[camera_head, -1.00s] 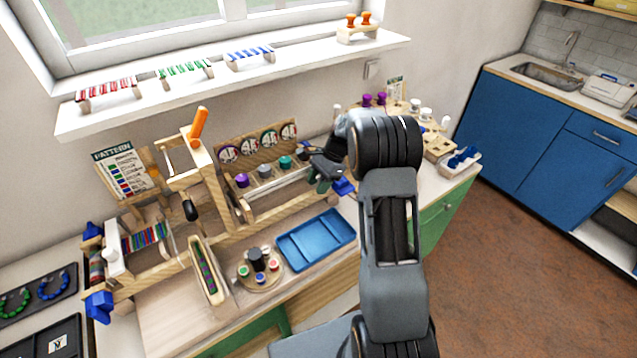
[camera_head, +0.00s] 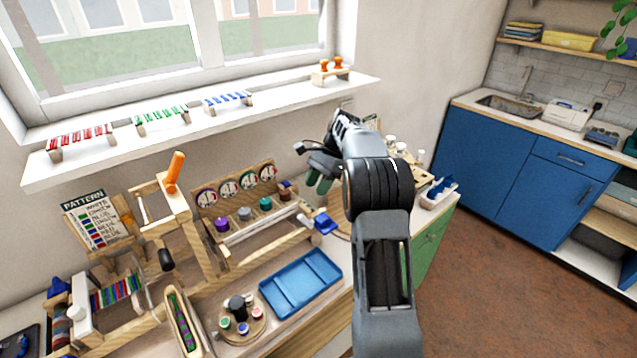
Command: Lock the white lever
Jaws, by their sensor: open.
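A white upright piece (camera_head: 78,318), which looks like the white lever, stands at the left end of the wooden bead loom (camera_head: 140,325). It is small here, and I cannot tell its lock position. My gripper (camera_head: 307,163) is open and empty, raised in front of the wall to the right of the dial rack (camera_head: 237,190). It is far to the right of the white piece and touches nothing that I can see. My own arm hides part of the bench's right side.
An orange handle (camera_head: 175,172) rises from the loom frame. A blue tray (camera_head: 300,281) and a round holder with small pots (camera_head: 239,323) sit on the bench. The windowsill (camera_head: 200,131) with bead racks overhangs the back. A blue clamp (camera_head: 324,224) is below my gripper.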

